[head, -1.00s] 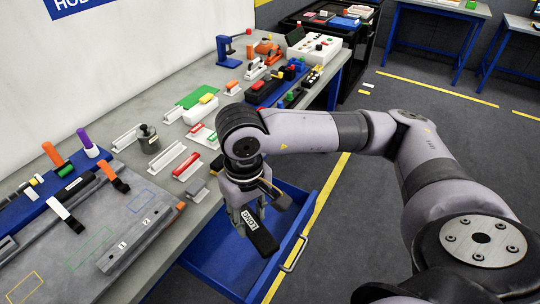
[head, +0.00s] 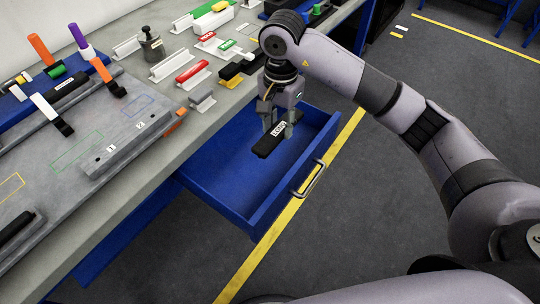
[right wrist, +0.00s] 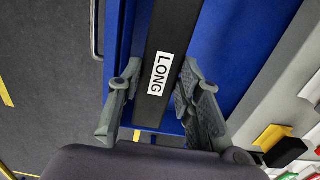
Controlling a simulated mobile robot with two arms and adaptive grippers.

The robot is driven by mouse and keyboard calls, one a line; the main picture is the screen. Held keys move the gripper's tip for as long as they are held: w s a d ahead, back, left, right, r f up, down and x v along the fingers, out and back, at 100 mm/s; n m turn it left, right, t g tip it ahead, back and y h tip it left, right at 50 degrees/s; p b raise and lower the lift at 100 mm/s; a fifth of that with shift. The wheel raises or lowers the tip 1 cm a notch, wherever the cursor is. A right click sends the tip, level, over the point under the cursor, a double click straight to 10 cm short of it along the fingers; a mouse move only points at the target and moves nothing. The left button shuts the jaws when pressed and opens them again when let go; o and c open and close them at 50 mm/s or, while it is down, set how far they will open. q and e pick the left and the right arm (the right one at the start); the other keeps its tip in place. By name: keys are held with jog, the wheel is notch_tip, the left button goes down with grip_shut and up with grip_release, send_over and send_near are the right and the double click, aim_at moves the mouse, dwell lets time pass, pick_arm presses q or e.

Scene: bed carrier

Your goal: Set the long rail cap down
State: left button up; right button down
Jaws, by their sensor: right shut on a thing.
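The long rail cap (head: 268,140) is a black bar with a white label reading LONG; it fills the middle of the right wrist view (right wrist: 166,60). My right gripper (head: 280,126) is shut on it, one finger at each side of the bar in the right wrist view (right wrist: 158,92). The cap is over the open blue drawer (head: 225,172), lying roughly level. Whether it touches the drawer floor I cannot tell. My left gripper is not in view.
The drawer, with a metal handle (head: 312,178), juts out from the grey workbench (head: 160,165). A grey carrier plate (head: 70,185) with coloured outlines lies on the bench at left. Several small rails and blocks, including a red-topped one (head: 194,73), stand behind the drawer.

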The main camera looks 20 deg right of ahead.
notch_tip(320, 180, down, 14)
jog(key=shift+r+p, duration=0.15)
jog(key=shift+p, duration=0.25)
jog(key=shift+f, duration=0.2)
jog(key=c, duration=1.6)
grip_release()
jog(key=shift+f, duration=0.1)
jog(key=o, duration=0.5)
jog(key=shift+r, duration=0.65)
notch_tip(320, 180, up, 11)
jog(key=shift+r+b, duration=0.1)
jog(key=shift+b, duration=0.55)
